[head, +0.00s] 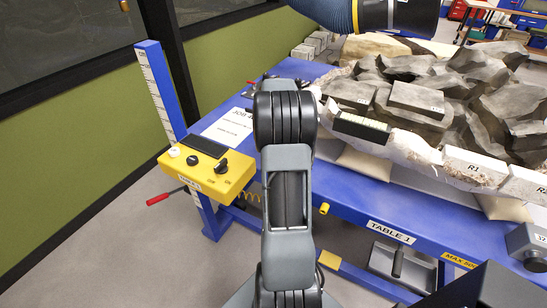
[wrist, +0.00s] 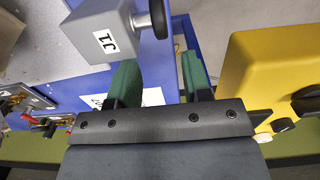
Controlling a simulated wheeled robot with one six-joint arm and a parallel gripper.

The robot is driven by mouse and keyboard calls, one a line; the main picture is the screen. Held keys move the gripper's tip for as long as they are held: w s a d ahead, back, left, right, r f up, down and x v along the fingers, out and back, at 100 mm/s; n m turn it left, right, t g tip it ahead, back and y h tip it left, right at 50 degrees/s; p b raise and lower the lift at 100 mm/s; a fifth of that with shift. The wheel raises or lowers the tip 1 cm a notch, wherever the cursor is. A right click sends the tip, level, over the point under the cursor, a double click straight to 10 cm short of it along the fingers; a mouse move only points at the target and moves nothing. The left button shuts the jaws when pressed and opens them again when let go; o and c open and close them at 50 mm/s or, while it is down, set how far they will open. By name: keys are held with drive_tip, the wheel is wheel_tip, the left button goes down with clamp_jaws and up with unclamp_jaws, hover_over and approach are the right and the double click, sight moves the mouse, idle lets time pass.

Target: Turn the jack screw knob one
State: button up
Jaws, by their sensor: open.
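In the wrist view, a grey block labelled J1 (wrist: 98,38) is at the upper left. A dark round knob (wrist: 158,18) with a pale metal stem sticks out from its right side, cut off by the top edge. My gripper (wrist: 160,78) is open and empty, with green pads on both fingers. The knob appears above the gap between the fingers in the picture, apart from both pads. The left finger is close below the J1 block; I cannot tell how far they are apart in depth. In the head view my arm hides the gripper and the J1 block.
A yellow control box (head: 205,172) with knobs stands left of my arm; it also fills the right of the wrist view (wrist: 262,75). The blue table (head: 375,208) carries a large jacketed rock (head: 415,100). A dark hose (head: 335,14) hangs above. Another grey block (head: 527,240) is at right.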

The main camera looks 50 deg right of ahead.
wheel_tip(320, 180, down, 9)
drive_tip(key=shift+r, duration=0.2)
drive_tip(key=shift+c, duration=0.3)
clamp_jaws()
drive_tip(key=shift+b, duration=0.3)
